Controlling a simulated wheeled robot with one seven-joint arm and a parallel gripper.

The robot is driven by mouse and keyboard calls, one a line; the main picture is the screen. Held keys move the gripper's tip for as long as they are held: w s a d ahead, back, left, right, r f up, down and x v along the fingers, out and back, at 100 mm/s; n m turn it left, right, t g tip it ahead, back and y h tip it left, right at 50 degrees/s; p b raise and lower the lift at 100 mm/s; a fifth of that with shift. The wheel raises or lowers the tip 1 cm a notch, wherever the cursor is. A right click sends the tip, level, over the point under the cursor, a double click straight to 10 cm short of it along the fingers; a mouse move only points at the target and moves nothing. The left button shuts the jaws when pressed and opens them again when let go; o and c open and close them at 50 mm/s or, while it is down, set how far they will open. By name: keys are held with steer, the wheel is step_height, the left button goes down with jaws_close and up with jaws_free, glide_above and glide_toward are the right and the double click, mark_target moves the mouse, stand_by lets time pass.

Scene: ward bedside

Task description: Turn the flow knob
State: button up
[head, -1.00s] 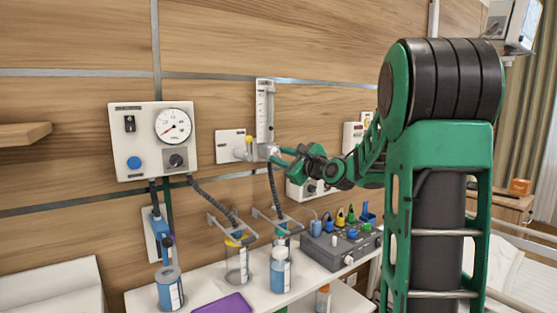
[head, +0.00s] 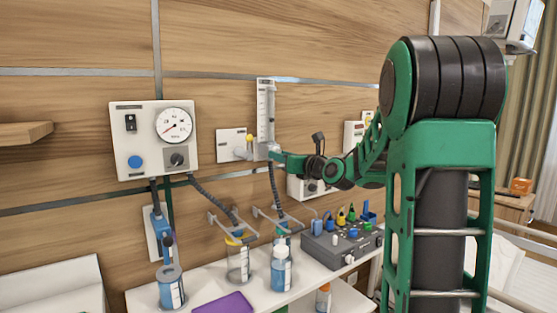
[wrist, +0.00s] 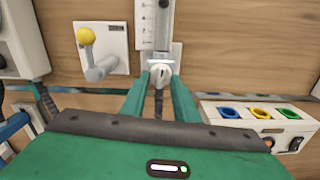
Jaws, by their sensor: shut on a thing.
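The flowmeter, a clear upright tube with a scale (head: 265,110), is mounted on the wood wall. Its white flow knob (wrist: 160,74) shows at the tube's foot in the wrist view, with a dark mark on its face. My gripper (head: 271,152) reaches the knob from the right in the head view. In the wrist view its two green fingers (wrist: 160,80) stand on either side of the knob and are shut on it. In the head view the fingers and the flowmeter's foot hide most of the knob.
A yellow-tipped wall outlet (wrist: 87,38) sits close left of the flowmeter. A gauge panel (head: 155,140) is further left. Below, a shelf (head: 205,290) holds bottles and a grey box (head: 340,250). A socket unit (wrist: 250,115) is right of the fingers.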

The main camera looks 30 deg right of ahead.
steer(key=shift+f+m, duration=0.3)
steer(key=o, duration=1)
steer(key=shift+o, duration=0.2)
steer(key=shift+r, duration=0.1)
steer(key=s, duration=1)
steer(key=shift+s, duration=0.3)
steer(key=shift+d, duration=0.1)
